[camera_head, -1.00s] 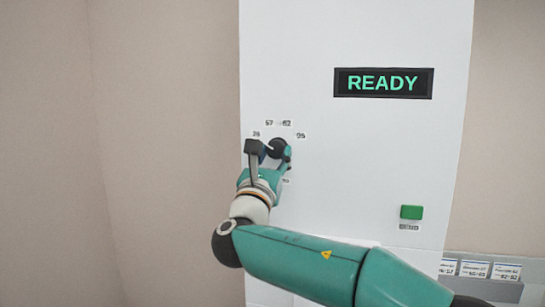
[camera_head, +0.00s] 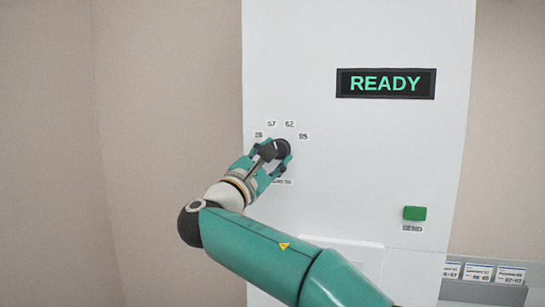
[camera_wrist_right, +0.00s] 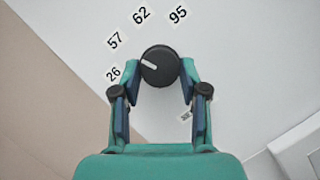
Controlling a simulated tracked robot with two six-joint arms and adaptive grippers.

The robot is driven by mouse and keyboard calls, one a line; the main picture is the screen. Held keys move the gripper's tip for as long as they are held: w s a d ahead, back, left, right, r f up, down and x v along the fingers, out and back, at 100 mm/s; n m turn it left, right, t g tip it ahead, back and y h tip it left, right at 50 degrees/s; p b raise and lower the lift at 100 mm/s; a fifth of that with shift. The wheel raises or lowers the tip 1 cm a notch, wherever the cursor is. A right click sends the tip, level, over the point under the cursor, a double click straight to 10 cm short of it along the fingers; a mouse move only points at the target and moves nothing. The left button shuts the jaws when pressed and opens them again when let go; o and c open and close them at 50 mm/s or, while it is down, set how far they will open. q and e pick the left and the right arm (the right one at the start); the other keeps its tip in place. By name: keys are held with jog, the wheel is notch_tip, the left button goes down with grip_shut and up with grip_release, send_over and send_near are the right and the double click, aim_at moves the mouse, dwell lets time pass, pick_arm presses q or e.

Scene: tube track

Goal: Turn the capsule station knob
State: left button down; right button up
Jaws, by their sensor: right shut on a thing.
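The capsule station (camera_head: 330,180) is a tall white panel with a round black knob (camera_head: 283,148) on its front. My right gripper (camera_head: 277,154) is shut on the knob, one finger on each side, as the wrist view (camera_wrist_right: 158,76) also shows. In the head view the gripper partly covers the knob and hides its pointer. My left gripper is not in view.
The labels 62 (camera_wrist_right: 141,15) and 95 (camera_wrist_right: 178,14) are also around the knob. A display (camera_head: 386,83) reads READY. A green button (camera_head: 414,213) is lower right on the panel. A rack with labelled cards (camera_head: 479,273) stands at the right. Bare wall is at the left.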

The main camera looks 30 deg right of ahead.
jog(key=m+g+p, duration=0.1)
jog(key=m, duration=0.2)
jog(key=m+g+y+p, duration=0.1)
jog(key=m, duration=0.2)
jog(key=m+g+p, duration=0.1)
jog(key=m, duration=0.2)
jog(key=shift+w+r+g+p, duration=0.1)
jog(key=shift+r+g+p, duration=0.15)
jog(key=shift+g+p, duration=0.05)
jog(key=shift+m, duration=0.3)
jog(key=shift+f, duration=0.1)
jog(key=o, duration=1.1)
jog(key=shift+d, duration=0.1)
jog(key=shift+o, duration=0.2)
jog(key=shift+a, duration=0.2)
